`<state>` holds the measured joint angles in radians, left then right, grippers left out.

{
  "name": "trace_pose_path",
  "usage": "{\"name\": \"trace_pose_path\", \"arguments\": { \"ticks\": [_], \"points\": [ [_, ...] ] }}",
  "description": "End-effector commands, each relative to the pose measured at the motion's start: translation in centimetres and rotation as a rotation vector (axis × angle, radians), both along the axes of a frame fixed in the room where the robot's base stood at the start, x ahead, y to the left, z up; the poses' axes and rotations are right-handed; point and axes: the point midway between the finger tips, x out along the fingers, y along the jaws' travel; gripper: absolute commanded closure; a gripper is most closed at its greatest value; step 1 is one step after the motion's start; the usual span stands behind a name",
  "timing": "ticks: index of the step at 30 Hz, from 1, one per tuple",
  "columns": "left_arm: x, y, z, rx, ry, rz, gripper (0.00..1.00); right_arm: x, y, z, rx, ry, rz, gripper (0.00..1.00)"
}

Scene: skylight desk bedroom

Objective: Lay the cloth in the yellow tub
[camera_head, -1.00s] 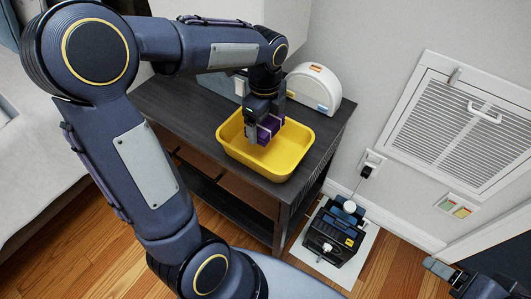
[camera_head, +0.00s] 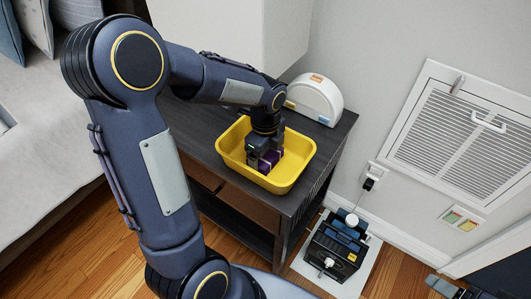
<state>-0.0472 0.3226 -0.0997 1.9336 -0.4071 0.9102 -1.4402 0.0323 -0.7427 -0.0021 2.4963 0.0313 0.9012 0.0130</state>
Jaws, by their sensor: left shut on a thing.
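The yellow tub (camera_head: 288,183) stands on the dark nightstand top. My arm and gripper hide part of the cloth and the back of the tub. My right gripper (camera_head: 440,287) shows only in part at the lower right corner, away from the tub, and its jaws are unclear.
A white rounded object (camera_head: 316,100) stands behind the tub on the nightstand (camera_head: 201,128). A black device (camera_head: 336,245) sits on a white mat on the wooden floor. A white wall vent (camera_head: 462,130) is at the right. A bed (camera_head: 45,150) is at the left.

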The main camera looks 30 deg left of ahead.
Motion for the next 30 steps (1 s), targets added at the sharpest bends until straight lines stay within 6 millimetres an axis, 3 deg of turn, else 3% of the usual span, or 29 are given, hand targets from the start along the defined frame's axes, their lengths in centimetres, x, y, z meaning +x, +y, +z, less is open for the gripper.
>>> {"name": "trace_pose_path", "arguments": {
  "ticks": [4,14,24,30],
  "points": [
    [0.0,0.0,-0.1,0.0,0.001,0.0,0.0,0.0,0.0,0.0,0.0,0.0,0.0,0.28],
    [0.0,0.0,0.9,0.0,-0.001,0.0,0.0,0.0,0.0,0.4,0.0,0.0,0.0,0.28],
    [0.1,0.0,7.9,0.0,-0.005,0.0,0.0,0.0,0.0,2.1,0.0,0.0,0.0,0.28],
    [0.0,0.0,11.0,0.0,-0.002,0.0,0.0,0.0,0.0,2.7,0.0,0.0,0.0,0.28]
  ]
}}
